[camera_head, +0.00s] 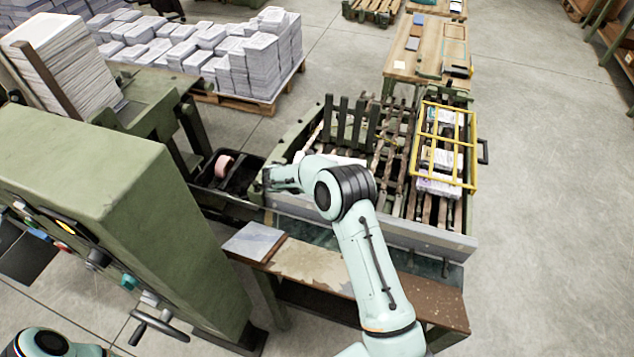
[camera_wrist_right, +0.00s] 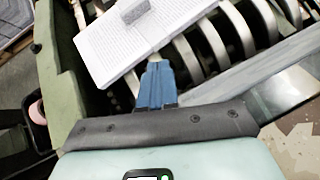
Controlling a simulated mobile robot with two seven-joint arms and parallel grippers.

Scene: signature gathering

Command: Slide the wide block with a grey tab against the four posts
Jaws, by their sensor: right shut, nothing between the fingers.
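The wide block is a white stack of printed sheets, with a small grey tab (camera_wrist_right: 134,11) on it. In the right wrist view the block (camera_wrist_right: 120,42) lies on the rollers, its near edge just beyond my fingertips. In the head view a strip of the block (camera_head: 340,159) shows behind my right arm; the rest is hidden. The green upright posts (camera_head: 350,122) stand behind it on the conveyor. My right gripper (camera_wrist_right: 155,60) has its blue fingers closed and empty at the block's near edge; I cannot tell whether they touch. My left gripper is out of view.
A yellow barred frame (camera_head: 447,150) stands over several blocks on the conveyor's right part. A grey rail (camera_head: 425,237) runs along the conveyor's front. A dark tray with a pink roll (camera_head: 224,166) is at left, beside the green machine (camera_head: 110,190). A worn bench (camera_head: 310,270) is in front.

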